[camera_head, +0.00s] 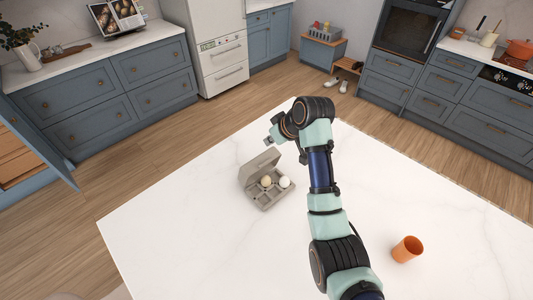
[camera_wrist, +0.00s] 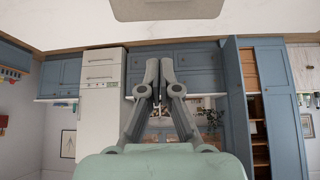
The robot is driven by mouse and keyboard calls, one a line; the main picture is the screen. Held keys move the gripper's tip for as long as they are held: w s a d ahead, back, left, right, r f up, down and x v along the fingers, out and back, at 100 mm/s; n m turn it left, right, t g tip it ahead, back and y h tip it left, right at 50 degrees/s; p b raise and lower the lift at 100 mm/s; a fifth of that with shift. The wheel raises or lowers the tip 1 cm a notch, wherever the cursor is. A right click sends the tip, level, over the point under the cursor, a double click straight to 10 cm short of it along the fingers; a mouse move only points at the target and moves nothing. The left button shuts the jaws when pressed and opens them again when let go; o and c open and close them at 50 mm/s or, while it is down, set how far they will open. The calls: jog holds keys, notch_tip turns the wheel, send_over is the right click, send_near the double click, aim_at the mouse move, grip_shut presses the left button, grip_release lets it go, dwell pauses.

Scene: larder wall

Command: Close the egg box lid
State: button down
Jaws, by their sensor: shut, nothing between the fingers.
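The grey egg box (camera_head: 264,201) stands on the white table with its lid (camera_head: 261,162) raised, hinged at the far side and tilted up. A brownish egg (camera_head: 266,181) and a white egg (camera_head: 284,182) sit in the box. Part of the grey egg box (camera_wrist: 168,10) shows at the top edge of the wrist view. My gripper (camera_head: 267,142) is behind the raised lid, a little above and apart from it in the picture. In the wrist view my gripper's fingers (camera_wrist: 160,78) are together and empty.
An orange cup (camera_head: 407,249) stands on the white table (camera_head: 190,235) at the right, beyond my arm. The table left of the box is clear. Blue cabinets (camera_head: 110,95) and an open cabinet door (camera_head: 35,150) stand across the floor.

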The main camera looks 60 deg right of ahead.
aim_at(263, 158)
jog(key=b+x, duration=0.1)
jog(key=x, duration=0.8)
jog(key=shift+w+f+b, duration=0.2)
jog(key=shift+f+b, duration=0.1)
jog(key=shift+b, duration=0.1)
jog(key=s, duration=0.1)
jog(key=s+a, duration=0.1)
jog(key=s, duration=0.1)
jog(key=shift+a+f, duration=0.2)
jog(key=shift+f, duration=0.15)
jog(key=shift+s+a, duration=0.15)
jog(key=shift+s, duration=0.2)
jog(key=shift+f, duration=0.1)
